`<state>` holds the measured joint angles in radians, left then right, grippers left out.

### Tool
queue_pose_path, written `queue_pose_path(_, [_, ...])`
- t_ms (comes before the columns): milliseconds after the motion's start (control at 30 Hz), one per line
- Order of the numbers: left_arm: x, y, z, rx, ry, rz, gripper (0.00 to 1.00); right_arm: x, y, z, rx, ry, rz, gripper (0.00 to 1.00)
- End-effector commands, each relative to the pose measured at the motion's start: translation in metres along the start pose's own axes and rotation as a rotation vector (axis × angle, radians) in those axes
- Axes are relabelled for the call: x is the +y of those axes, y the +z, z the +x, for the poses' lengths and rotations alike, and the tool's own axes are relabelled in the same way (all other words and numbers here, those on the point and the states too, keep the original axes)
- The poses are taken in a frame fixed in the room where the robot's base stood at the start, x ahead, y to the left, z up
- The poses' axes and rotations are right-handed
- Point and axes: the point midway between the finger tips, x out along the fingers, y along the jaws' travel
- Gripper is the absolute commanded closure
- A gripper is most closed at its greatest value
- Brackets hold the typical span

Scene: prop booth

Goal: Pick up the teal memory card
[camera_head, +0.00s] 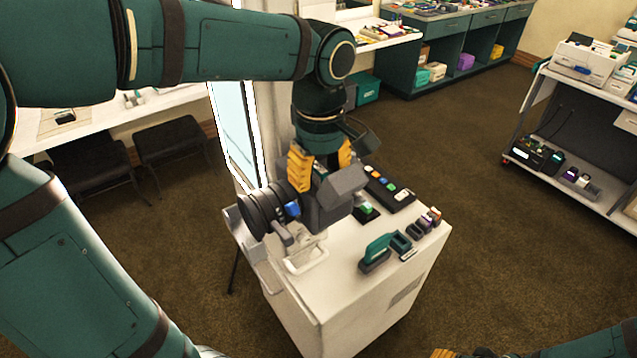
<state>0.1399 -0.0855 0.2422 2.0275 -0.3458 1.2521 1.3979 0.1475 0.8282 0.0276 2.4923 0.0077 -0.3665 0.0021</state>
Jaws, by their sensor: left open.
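I cannot make out the teal memory card for certain. A black strip (410,201) on the white stand (345,310) holds small coloured pieces, one of them green (390,187). A small black item with a green top (367,208) lies nearer, beside the grey camera-like prop (335,199). My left gripper (323,164) points down over the stand, open, its orange fingers apart just above this prop. The fingers and the prop hide part of the stand top. Only a sliver of my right gripper (462,353) shows at the bottom edge; its fingers cannot be judged.
A teal-and-grey handled item (377,252) and small coloured blocks (430,220) stand near the stand's right edge. A white shelf cart (570,150) is at the right, a teal cabinet (440,65) at the back, stools (172,137) at the left. The stand's front top is clear.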

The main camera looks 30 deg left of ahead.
Motion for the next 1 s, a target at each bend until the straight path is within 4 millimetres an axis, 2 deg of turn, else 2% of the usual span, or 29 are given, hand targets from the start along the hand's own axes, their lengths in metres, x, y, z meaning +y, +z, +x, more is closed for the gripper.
queue_pose_path(133, [0.0, 0.0, 0.0, 0.0, 0.0, 0.0, 0.52, 0.0, 0.0, 0.0, 0.0, 0.0, 0.0, 0.5])
queue_pose_path(267, [0.0, 0.0, -0.001, 0.0, 0.0, 0.0, 0.97, 0.0, 0.0, 0.0, 0.0, 0.0, 0.0, 0.5])
queue_pose_path(300, [0.0, 0.0, -0.001, 0.0, 0.0, 0.0, 1.0, 0.0, 0.0, 0.0, 0.0, 0.0, 0.0, 0.5])
queue_pose_path(767, [0.0, 0.0, -0.004, 0.0, 0.0, 0.0, 1.0, 0.0, 0.0, -0.001, 0.0, 0.0, 0.0, 0.5])
queue_pose_path(867, [0.001, 0.0, -0.016, 0.001, 0.002, 0.0, 1.0, -0.001, 0.0, -0.002, 0.0, 0.0, 0.0, 0.5])
queue_pose_path(1000, [0.001, 0.0, -0.043, 0.001, 0.005, 0.0, 1.0, -0.002, -0.001, -0.006, 0.0, -0.001, 0.0, 0.5])
